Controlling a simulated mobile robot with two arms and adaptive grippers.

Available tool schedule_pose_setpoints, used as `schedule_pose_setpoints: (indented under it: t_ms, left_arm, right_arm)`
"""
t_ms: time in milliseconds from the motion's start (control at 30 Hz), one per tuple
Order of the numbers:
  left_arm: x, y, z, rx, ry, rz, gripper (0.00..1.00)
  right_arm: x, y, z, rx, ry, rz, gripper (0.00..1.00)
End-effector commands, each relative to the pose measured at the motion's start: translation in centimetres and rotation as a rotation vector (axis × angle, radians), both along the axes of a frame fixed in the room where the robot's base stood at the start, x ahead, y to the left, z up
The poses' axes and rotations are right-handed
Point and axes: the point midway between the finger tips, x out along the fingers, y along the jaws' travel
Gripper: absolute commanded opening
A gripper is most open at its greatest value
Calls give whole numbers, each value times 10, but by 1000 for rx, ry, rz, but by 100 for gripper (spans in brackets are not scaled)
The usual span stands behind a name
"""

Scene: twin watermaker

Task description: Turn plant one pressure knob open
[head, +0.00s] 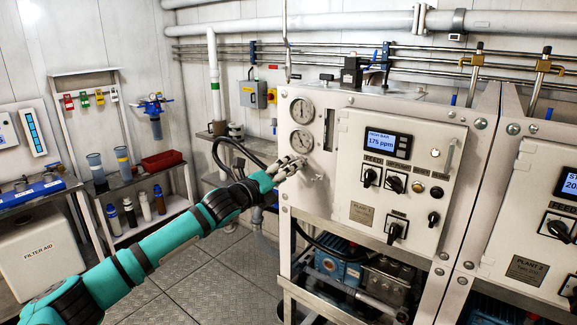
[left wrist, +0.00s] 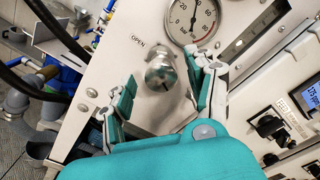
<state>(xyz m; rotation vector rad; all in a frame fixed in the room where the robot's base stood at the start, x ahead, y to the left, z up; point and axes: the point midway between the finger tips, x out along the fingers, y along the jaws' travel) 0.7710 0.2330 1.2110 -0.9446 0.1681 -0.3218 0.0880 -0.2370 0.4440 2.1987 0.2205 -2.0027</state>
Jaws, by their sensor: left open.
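My left gripper (head: 293,168) is at the panel's left side, below the two gauges. In the left wrist view the left gripper (left wrist: 161,80) is open, with one finger on each side of the knob. Gaps show between the fingers and the knob, and I cannot tell whether either touches. In the head view the gripper and glare mostly hide the knob. My right gripper is not in view.
Two round gauges (head: 301,127) sit just above my left gripper. The display (head: 387,143) and several black switches (head: 371,177) are to the right. The plant two panel (head: 535,215) stands further right. A shelf (head: 128,175) with bottles is at left; open floor (head: 190,270) lies between.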

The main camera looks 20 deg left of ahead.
Motion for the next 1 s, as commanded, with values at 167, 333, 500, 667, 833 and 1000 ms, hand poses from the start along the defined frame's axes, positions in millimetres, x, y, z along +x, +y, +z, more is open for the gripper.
schedule_pose_setpoints:
  t_ms: [167,333,500,667,833,1000]
  left_arm:
    - [14,-5,1,0,0,0,56]
    - [16,-6,0,1,0,1,56]
    - [16,-6,0,1,0,0,55]
    - [16,-6,0,1,0,0,34]
    - [16,-6,0,1,0,0,12]
    - [16,-6,0,0,0,0,0]
  right_arm:
    - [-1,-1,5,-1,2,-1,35]
    - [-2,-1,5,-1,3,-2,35]
    - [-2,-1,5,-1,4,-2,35]
    - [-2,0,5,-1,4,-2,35]
    - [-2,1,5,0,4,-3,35]
    - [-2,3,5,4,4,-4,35]
